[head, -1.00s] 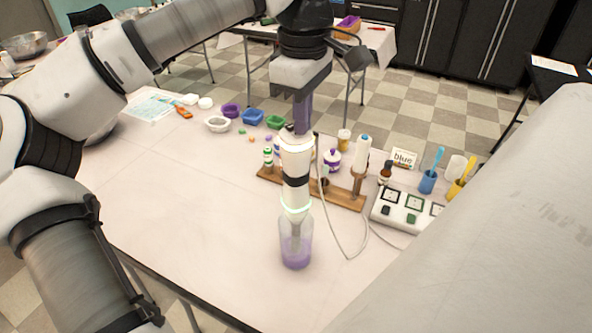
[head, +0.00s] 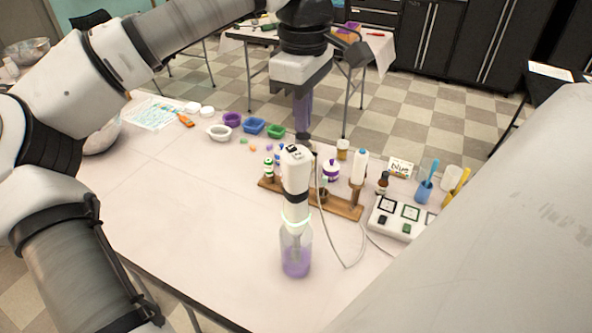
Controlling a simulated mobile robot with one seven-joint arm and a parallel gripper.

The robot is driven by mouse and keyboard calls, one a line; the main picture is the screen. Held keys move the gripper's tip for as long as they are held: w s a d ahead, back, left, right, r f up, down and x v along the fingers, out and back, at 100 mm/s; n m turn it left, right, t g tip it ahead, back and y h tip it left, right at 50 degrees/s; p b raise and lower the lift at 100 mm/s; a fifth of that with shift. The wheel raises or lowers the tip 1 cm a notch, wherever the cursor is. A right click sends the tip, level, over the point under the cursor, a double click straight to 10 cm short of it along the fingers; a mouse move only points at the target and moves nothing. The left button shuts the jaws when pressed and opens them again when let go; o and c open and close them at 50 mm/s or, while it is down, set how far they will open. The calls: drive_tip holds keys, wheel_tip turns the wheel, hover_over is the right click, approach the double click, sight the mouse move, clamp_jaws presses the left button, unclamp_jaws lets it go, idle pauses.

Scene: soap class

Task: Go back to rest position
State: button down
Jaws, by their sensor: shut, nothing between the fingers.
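My gripper (head: 303,125) hangs pointing down near the middle of the head view, on the end of my arm. Its purple fingers are together with nothing between them. Below it stands a white hand mixer (head: 296,172) with a grey cable, its lower end in a clear bottle of purple liquid (head: 296,258) on the table (head: 190,215). The mixer is upright and free of my gripper. A small gap shows between the fingertips and the mixer's top.
A wooden rack (head: 335,207) with bottles stands behind the mixer. A white button box (head: 400,217) and a blue cup (head: 423,190) are at the right. Small coloured moulds (head: 253,126) lie at the back. The table's left front is clear.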

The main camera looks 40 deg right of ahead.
wheel_tip(320, 180, up, 2)
drive_tip(key=shift+p, duration=0.6)
